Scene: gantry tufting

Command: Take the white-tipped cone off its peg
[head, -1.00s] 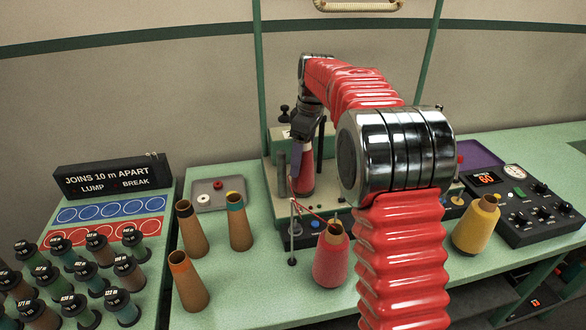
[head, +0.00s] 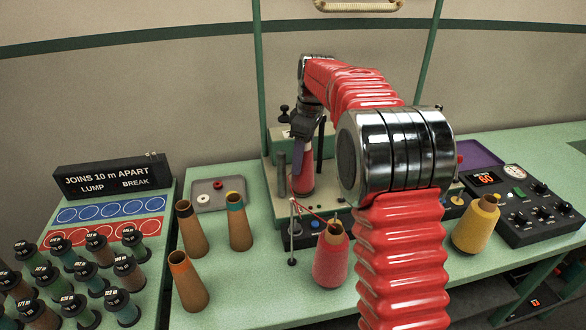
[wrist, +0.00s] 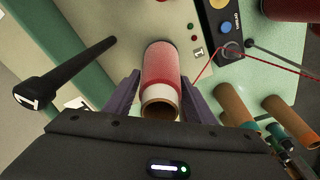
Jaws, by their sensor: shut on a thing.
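The white-tipped cone (head: 303,178) is red with a white band at its top and stands upright over the grey-green machine plate at the back. In the wrist view the cone (wrist: 163,70) points its open, hollow white end toward me. My gripper (head: 306,150) is shut on the cone near its white tip, with one purple finger on each side; the gripper also shows in the wrist view (wrist: 161,98). The peg is hidden inside the cone. I cannot tell whether the cone's base is clear of the plate.
A black post (wrist: 70,70) stands beside the gripper in the wrist view. A red cone (head: 331,262) with thread running to a thin stand (head: 292,235) is in front. Several brown cones (head: 190,228) stand left, a yellow cone (head: 475,225) right. A control box (head: 520,205) is further right.

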